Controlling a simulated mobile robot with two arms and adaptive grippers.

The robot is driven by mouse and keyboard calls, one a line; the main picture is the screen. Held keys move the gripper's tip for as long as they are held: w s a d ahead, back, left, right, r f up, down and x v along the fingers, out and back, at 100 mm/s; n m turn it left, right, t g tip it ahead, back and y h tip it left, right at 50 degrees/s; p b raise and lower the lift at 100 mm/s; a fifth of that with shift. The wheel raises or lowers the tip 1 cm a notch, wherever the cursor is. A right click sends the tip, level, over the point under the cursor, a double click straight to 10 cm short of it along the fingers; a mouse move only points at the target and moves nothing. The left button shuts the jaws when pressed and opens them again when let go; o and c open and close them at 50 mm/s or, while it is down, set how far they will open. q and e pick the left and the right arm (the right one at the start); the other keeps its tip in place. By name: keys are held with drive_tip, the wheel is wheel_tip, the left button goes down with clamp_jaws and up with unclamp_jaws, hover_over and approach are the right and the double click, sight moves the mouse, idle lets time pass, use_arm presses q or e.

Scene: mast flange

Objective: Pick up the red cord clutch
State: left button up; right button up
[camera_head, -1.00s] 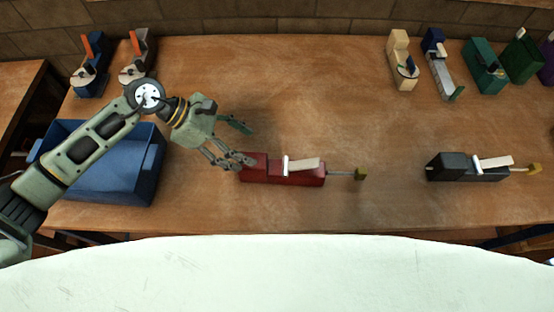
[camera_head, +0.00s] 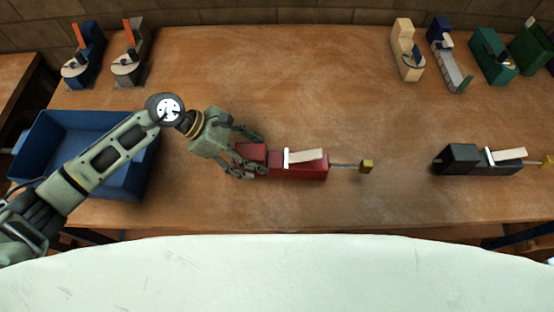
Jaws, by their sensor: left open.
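The red cord clutch (camera_head: 300,170) lies on the wooden table in the middle of the head view. It has a red body, a pale lever on top and a thin rod with a yellow end pointing right. My left gripper (camera_head: 254,154) is open at the clutch's left end. One finger shows on the far side of that end and the other on the near side. I cannot tell whether the fingers touch it. My right gripper is not in view.
A similar black clutch (camera_head: 478,161) lies to the right. A blue crate (camera_head: 128,188) stands at left, under my left arm. Several devices line the back, including a blue one (camera_head: 85,57) and a cream one (camera_head: 406,50). The table (camera_head: 270,80) behind the red clutch is clear.

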sight(277, 161)
use_arm(q)
drive_tip(key=p+x, duration=0.1)
drive_tip(key=x, duration=0.3)
drive_tip(key=shift+f, duration=0.1)
drive_tip(key=shift+c, duration=0.4)
drive_tip(key=c, duration=1.5)
